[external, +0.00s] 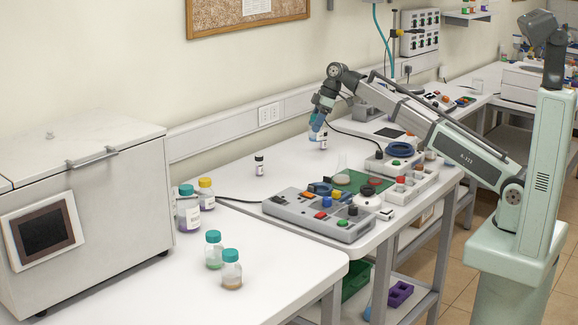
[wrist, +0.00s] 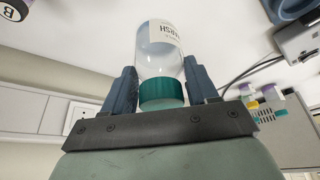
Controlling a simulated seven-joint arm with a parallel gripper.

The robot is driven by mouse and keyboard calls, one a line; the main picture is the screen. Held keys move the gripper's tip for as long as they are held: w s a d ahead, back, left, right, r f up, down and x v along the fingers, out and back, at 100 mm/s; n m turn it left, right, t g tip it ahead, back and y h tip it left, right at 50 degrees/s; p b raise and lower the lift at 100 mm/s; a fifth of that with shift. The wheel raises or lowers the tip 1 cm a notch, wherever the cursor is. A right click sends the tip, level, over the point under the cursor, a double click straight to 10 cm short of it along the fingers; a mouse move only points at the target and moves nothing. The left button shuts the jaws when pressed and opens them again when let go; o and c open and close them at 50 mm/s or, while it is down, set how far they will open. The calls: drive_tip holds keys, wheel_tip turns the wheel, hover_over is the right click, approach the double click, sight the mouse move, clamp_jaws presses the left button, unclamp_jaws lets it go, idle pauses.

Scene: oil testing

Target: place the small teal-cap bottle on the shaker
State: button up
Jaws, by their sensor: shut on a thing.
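My gripper (wrist: 160,90) is shut on a small clear bottle (wrist: 160,50) with a teal cap (wrist: 161,93) and a white label. The cap sits between the two blue-grey fingers in the wrist view, with the bottle body pointing away from the palm. In the external view my gripper (external: 317,130) is over the back of the white table; its fingers largely hide the bottle there. I cannot tell for sure which device is the shaker; a unit with a round blue top (external: 402,149) stands to the right of my gripper.
A grey box with coloured buttons (external: 318,215) and a green mat (external: 370,182) lie nearer the front. A small black-cap bottle (external: 259,167) stands left of my gripper. Two more teal-cap bottles (external: 214,252) (external: 231,272) stand on the front table. Open tabletop surrounds the black-cap bottle.

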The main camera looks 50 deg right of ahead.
drive_tip(key=s+a+f+n+g+y, duration=0.1)
drive_tip(key=s+a+n, duration=0.3)
drive_tip(key=a, duration=1.4)
drive_tip(key=s+a+n+g, duration=0.1)
drive_tip(key=s+a, duration=0.5)
drive_tip(key=a, duration=1.2)
drive_tip(key=s+a+n+g, duration=0.1)
drive_tip(key=s+a+n, duration=0.1)
drive_tip(key=s+a, duration=1.05)
drive_tip(key=s+a+n+g, duration=0.1)
drive_tip(key=s+a+n, duration=0.2)
drive_tip(key=s+a, duration=0.95)
drive_tip(key=s+a+n+g, duration=0.15)
drive_tip(key=s+a, duration=0.55)
drive_tip(key=a, duration=1.1)
drive_tip(key=w+a+r+n, duration=0.1)
drive_tip(key=w+a, duration=0.1)
drive_tip(key=a, duration=0.4)
drive_tip(key=shift+n+t, duration=0.25)
drive_tip(key=shift+w+f, duration=0.2)
drive_tip(key=shift+f, duration=4.6)
drive_tip(key=o, duration=1.2)
drive_tip(key=shift+f, duration=0.15)
